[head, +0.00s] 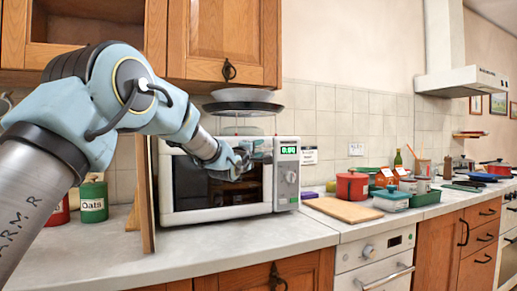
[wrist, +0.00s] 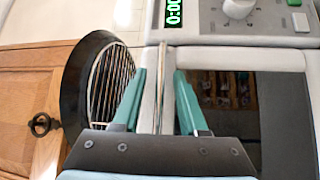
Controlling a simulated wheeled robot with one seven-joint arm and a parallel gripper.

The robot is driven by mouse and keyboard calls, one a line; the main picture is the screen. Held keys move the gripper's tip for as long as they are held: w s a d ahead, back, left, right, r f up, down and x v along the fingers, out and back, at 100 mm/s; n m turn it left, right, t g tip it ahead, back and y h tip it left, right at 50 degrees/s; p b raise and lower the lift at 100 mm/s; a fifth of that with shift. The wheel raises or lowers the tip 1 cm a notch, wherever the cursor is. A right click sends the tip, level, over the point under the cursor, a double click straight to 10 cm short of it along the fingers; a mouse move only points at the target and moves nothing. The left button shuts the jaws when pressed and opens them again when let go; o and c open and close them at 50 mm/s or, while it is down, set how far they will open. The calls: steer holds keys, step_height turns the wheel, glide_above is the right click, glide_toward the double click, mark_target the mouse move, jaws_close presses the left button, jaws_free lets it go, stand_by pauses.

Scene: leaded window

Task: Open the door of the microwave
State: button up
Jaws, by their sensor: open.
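The white microwave (head: 222,209) stands on the counter, with a dark glass door (head: 190,185) and a control panel (head: 287,170) at its right. In the wrist view, the dark door glass (wrist: 285,115) is at the right and the door looks shut. A thin metal handle bar (wrist: 161,85) runs along the door's upper edge. My gripper (head: 248,160) is in front of the upper right part of the door and hides some of it. In the wrist view, my gripper (wrist: 160,78) is open, with one finger on each side of the bar; I cannot tell whether either touches it.
A dark pan (head: 243,107) and a wire rack (wrist: 112,82) sit on top of the microwave. A wooden board (head: 146,195) stands at its left, near a green oats tin (head: 93,201). A cutting board (head: 342,210) and red pot (head: 352,185) are at the right. The counter front (head: 235,238) is clear.

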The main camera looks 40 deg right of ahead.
steer(key=shift+c, duration=0.4)
jaws_close()
stand_by(1.0)
